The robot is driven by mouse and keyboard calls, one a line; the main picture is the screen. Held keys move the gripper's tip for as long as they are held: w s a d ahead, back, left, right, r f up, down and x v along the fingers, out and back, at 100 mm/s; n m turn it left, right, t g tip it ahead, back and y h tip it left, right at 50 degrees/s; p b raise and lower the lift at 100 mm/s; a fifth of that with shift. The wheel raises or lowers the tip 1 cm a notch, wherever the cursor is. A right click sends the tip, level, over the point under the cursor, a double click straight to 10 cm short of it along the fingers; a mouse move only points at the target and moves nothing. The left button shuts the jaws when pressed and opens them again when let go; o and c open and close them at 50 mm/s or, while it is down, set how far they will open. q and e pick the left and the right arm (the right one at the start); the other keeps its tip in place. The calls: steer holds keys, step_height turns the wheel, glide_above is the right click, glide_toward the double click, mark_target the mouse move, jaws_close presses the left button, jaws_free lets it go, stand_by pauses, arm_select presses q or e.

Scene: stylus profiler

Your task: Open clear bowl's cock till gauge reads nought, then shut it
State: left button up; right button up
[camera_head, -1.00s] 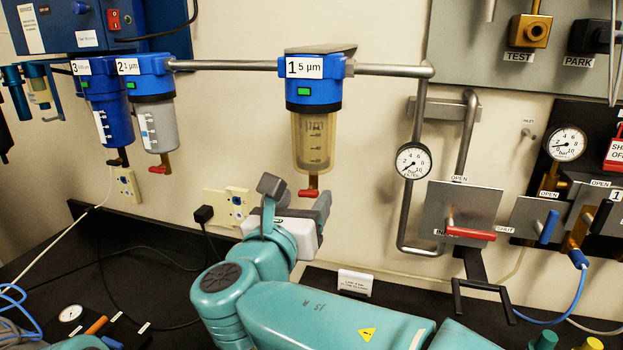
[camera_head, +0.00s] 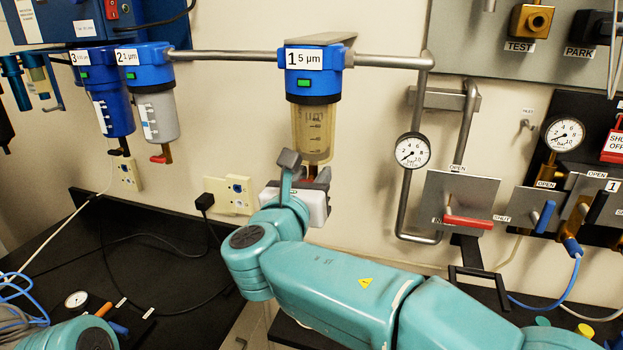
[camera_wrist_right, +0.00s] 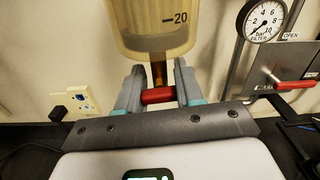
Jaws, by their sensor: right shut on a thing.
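The clear bowl (camera_head: 313,135) hangs under the blue head of filter 1, labelled 5 µm; it also shows in the right wrist view (camera_wrist_right: 150,28). Its cock has a brass stem and a red handle (camera_wrist_right: 158,96), which lies crosswise below the bowl. My right gripper (camera_wrist_right: 158,86) is shut on the red handle, one finger at each end. In the head view my right gripper (camera_head: 305,170) hides most of the cock. The filter gauge (camera_head: 412,150) is right of the bowl; its needle points lower left, towards the low end. My left gripper is out of view.
Filters 2 (camera_head: 155,115) and 3 (camera_head: 112,113) hang to the left with their own cocks. A steel plate with a red lever (camera_head: 468,222) is right of my right arm. A wall socket (camera_head: 229,194) is left of my gripper. Cables lie on the black bench.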

steer(key=shift+f+m+b, duration=0.15)
steer(key=shift+m+b, duration=0.45)
steer(key=shift+m, duration=0.1)
steer(key=o, duration=1.1)
steer(key=shift+c, duration=0.2)
steer(key=b+v, duration=0.4)
steer(key=v, duration=1.2)
steer(key=shift+s, duration=0.1)
steer(key=shift+s+a, duration=0.1)
steer(key=shift+s, duration=0.05)
